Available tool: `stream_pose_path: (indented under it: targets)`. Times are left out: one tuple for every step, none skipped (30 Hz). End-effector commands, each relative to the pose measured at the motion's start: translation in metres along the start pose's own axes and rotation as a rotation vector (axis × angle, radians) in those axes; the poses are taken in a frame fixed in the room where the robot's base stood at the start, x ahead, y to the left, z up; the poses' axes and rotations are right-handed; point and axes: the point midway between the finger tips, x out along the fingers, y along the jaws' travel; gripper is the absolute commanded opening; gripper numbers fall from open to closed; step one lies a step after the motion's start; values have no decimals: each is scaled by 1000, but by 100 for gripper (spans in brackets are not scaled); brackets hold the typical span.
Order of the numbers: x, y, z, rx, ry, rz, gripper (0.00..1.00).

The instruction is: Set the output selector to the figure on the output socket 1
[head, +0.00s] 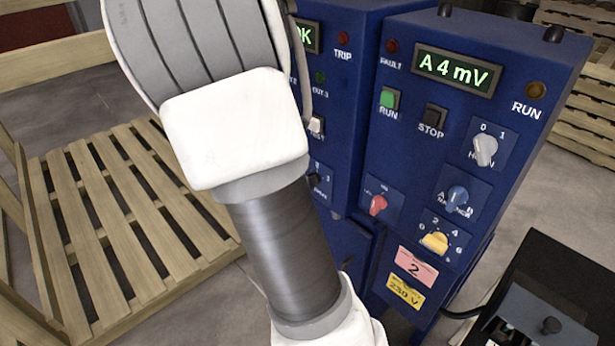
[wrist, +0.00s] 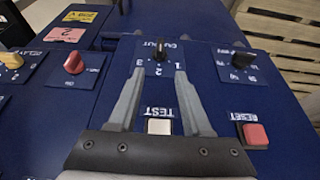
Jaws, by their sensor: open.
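The output selector, a black knob (wrist: 160,50) with figures 1, 2 and 3 around it, is on the blue panel at the top middle of the wrist view, seen upside down. Its exact setting is hard to tell. My gripper (wrist: 161,68) is open, with a grey finger on either side of the dial and nothing held. Contact with the knob cannot be told. In the head view my arm hides the gripper and part of the left cabinet. A pink label reading 2 (head: 418,268) is low on the right cabinet; which socket it belongs to is not shown.
A white TEST button (wrist: 160,126) lies between my fingers, with a red RESET button (wrist: 254,135) and another black knob (wrist: 240,60) to the right. A red knob (wrist: 74,63) is at left. A wooden pallet (head: 120,220) stands left of the cabinets.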

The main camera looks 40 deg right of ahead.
Motion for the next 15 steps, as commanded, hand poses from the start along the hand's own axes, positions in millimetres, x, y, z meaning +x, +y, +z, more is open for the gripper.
stream_pose_path:
  targets:
    - [14,2,1,3,-1,6,49]
    - [21,2,1,3,-1,7,49]
    - [30,2,0,1,-1,6,49]
    - [36,2,0,2,-1,6,49]
    - [43,2,0,3,-1,6,49]
    - [52,2,0,2,-1,6,49]
    - [58,2,0,1,-1,5,49]
    - [65,2,1,1,-2,6,49]
    - [73,2,0,3,-1,4,49]
    - [79,2,0,2,-1,5,49]
    - [84,2,1,1,-1,5,49]
    - [91,2,1,1,-2,4,49]
    - [95,2,1,1,-2,4,49]
    - [100,1,1,1,-2,4,49]
    - [104,1,0,1,-1,3,49]
